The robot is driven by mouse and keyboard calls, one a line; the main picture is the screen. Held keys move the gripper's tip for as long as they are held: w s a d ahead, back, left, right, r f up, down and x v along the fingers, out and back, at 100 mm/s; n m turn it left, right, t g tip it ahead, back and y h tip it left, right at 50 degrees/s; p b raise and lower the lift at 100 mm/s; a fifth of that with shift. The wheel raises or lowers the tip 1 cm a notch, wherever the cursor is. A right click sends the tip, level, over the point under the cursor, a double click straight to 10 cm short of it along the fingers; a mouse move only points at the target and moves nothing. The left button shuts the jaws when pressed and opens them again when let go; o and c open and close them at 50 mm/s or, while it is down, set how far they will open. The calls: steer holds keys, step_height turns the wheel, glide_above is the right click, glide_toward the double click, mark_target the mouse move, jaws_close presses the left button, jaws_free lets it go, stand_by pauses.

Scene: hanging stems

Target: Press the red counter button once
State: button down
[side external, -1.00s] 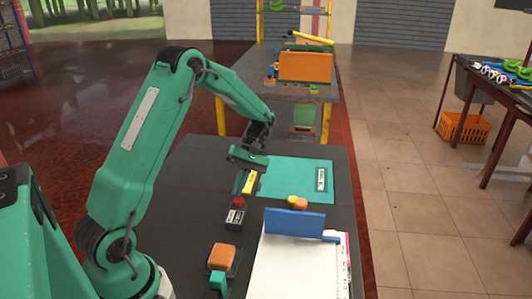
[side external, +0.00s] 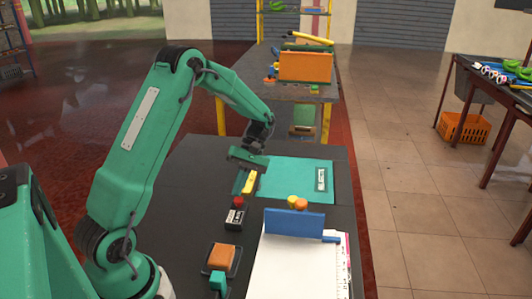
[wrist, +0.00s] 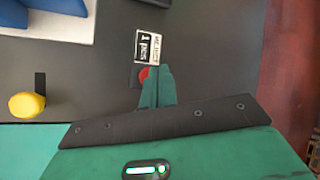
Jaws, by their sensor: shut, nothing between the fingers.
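The red button (side external: 237,201) sits on a small dark counter with a black and white label (side external: 235,216) on the dark bench. In the wrist view the red button (wrist: 144,74) is partly hidden by my fingertips, and the label (wrist: 151,46) is just beyond it, reading "1 pcs". My gripper (side external: 243,190) is shut and empty, pointing down just behind the button in the side view. Its green fingers (wrist: 157,82) overlap the button's right side in the wrist view. I cannot tell whether they touch it.
A teal mat (side external: 295,178) lies behind and right. A blue upright plate (side external: 294,222) stands on a white board (side external: 290,270), with a yellow knob (wrist: 27,105) nearby. An orange block (side external: 222,257) is at the front. Bare bench lies left of the counter.

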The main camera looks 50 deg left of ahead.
mark_target(240, 198)
steer(key=shift+d+f, duration=0.1)
steer(key=shift+f, duration=0.9)
stand_by(1.5)
steer(key=shift+r, duration=1)
steer(key=shift+r, duration=0.15)
steer(key=shift+r, duration=2.35)
steer(key=shift+r, duration=0.1)
